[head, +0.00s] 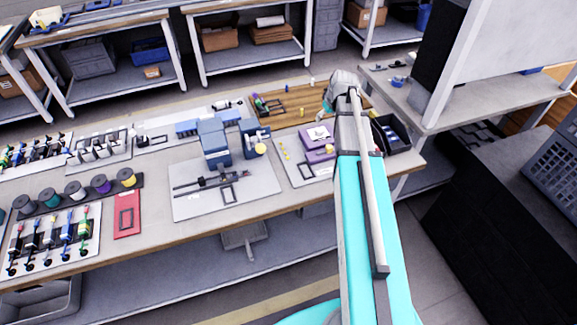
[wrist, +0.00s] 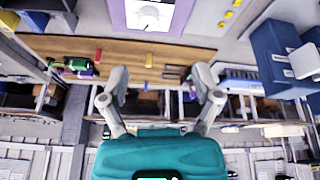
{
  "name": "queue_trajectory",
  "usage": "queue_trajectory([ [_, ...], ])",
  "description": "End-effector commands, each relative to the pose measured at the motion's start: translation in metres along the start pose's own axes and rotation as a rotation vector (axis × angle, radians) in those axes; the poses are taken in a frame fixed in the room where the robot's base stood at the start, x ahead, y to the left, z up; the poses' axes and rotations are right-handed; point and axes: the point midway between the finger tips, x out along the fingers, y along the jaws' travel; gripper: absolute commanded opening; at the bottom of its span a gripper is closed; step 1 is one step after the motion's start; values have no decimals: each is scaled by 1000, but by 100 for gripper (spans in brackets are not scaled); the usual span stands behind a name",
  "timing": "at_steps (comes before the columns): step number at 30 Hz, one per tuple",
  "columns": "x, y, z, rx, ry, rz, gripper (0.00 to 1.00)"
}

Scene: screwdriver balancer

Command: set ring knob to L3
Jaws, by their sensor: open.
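My gripper (wrist: 158,80) is open and empty in the wrist view, with its two grey fingers wide apart. In the head view the end of my arm is over the right part of the bench, and the fingers cannot be made out. A purple box (head: 316,136) with a pale top sits on a light board just left of my arm. A purple panel with a white sheet (wrist: 152,14), apart from the fingers, shows at the top of the wrist view. I cannot make out a ring knob or an L3 mark for certain in either view.
A wooden board (head: 292,107) with small parts lies behind the purple box. A black bin (head: 392,133) stands right of my arm. A blue machine (head: 214,142) and a grey plate (head: 190,205) are to the left. Spools and screwdriver racks fill the bench's far left.

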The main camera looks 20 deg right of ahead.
Motion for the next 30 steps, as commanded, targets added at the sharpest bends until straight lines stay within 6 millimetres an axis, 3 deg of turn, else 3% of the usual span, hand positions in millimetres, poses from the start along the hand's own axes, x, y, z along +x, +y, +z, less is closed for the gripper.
queue_trajectory([
  [30,7,-134,58,99,-170,-43,81],
])
